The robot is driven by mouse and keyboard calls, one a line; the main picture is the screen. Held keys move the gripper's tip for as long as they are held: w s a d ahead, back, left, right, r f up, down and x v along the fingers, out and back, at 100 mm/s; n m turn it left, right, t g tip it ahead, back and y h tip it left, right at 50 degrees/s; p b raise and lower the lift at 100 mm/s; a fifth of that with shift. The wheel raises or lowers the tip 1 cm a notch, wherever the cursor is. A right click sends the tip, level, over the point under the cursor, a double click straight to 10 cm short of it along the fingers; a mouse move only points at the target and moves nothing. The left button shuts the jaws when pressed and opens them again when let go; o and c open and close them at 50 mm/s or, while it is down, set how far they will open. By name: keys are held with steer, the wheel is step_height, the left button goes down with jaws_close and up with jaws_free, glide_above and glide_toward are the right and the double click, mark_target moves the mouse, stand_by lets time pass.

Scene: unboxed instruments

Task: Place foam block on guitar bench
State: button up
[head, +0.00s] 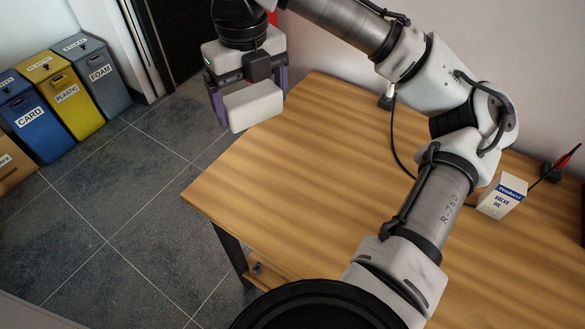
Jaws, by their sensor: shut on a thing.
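A white foam block (254,107) is held by my gripper (250,100) in the head view. The purple-lined fingers are shut on its two ends. In the picture, the block overlaps the far left edge of a wooden bench (270,190); I cannot tell whether it is above the bench top or the floor beyond. The bench top has bare wood across its left and middle. My arm crosses over the bench's right side and hides part of it.
A valve oil box (502,197) stands on the bench at the right, near a dark cable and a red-tipped item (565,160). Blue (33,118), yellow (66,95) and grey (95,75) bins, the grey one labelled foam, stand on the tiled floor at the left.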

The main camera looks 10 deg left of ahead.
step_height(320, 180, down, 20)
steer(key=shift+r+b, duration=0.15)
steer(key=shift+b, duration=0.6)
steer(key=o, duration=0.5)
steer(key=shift+f, duration=0.2)
steer(key=shift+o, duration=0.9)
step_height(320, 180, up, 12)
steer(key=shift+r+p, duration=0.25)
steer(key=shift+p, duration=0.1)
